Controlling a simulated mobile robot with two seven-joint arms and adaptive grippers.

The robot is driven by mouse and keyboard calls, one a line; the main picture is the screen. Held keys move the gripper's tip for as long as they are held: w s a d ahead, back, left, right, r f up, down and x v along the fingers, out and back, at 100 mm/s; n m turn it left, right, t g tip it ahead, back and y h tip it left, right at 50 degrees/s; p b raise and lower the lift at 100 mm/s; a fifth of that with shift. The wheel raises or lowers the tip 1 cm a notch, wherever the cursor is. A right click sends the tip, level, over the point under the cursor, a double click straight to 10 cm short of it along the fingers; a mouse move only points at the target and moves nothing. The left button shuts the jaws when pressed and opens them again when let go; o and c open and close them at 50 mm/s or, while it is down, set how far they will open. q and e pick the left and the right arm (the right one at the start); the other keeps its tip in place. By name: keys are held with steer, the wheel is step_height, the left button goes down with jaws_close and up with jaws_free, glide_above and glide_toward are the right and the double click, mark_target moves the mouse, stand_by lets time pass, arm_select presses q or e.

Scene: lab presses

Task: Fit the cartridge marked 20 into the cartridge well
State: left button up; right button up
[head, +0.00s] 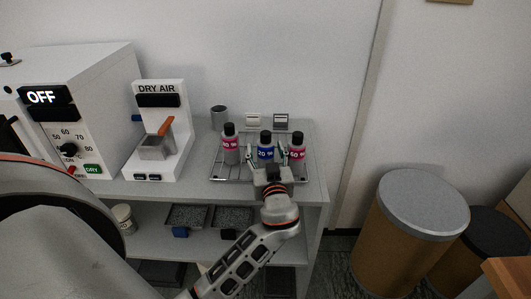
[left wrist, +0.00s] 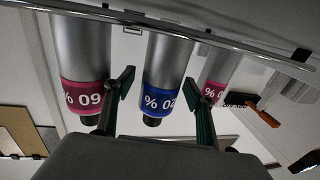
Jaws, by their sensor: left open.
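The cartridge marked 20 (head: 265,154), grey with a blue label and black cap, stands upright in a wire rack (head: 217,178) between two pink-labelled cartridges. My left gripper (head: 267,157) is at the front of the rack, open, with one finger on each side of this cartridge. The left wrist view is upside down; there the 20 cartridge (left wrist: 167,65) shows between the spread fingertips (left wrist: 166,88), with gaps on both sides. I cannot tell which part is the cartridge well. My right gripper is not in view.
Pink cartridges stand close on the left (head: 230,144) and right (head: 297,150). A DRY AIR unit (head: 171,92) holds a grey cup (head: 155,150) with an orange handle. A white machine reading OFF (head: 95,75) stands at left. Drums (head: 405,240) stand on the floor at right.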

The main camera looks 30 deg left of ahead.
arm_select(q)
steer(key=c, duration=1.4)
